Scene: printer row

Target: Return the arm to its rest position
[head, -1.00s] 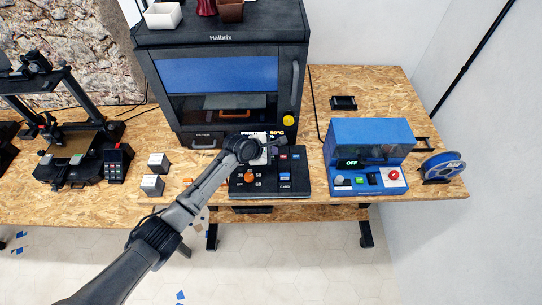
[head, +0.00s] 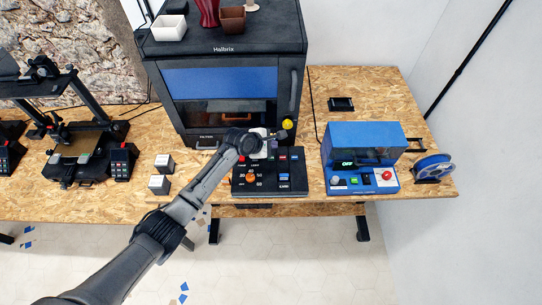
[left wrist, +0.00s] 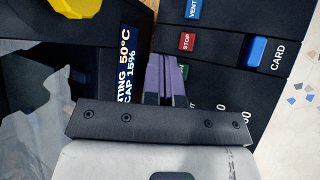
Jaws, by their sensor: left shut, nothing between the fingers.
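My left arm reaches in from the lower left in the head view. Its gripper (head: 272,143) is over the back part of the black control panel (head: 290,185), in front of the large black printer (head: 225,90). In the left wrist view the purple fingers (left wrist: 166,78) are shut with nothing between them. They hang over the panel beside the red STOP button (left wrist: 187,41), and partly hide a green button. Whether the fingertips touch the panel I cannot tell. The panel's display (left wrist: 126,65) reads 50°C and CAP 15%. My right gripper is not in view.
A blue machine (head: 362,155) showing OFF stands right of the panel, with a blue spool (head: 433,167) beyond it. Two small pale cubes (head: 159,184) sit left of the panel. An open-frame printer (head: 80,145) stands further left. Bare tabletop (head: 375,90) lies at the back right.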

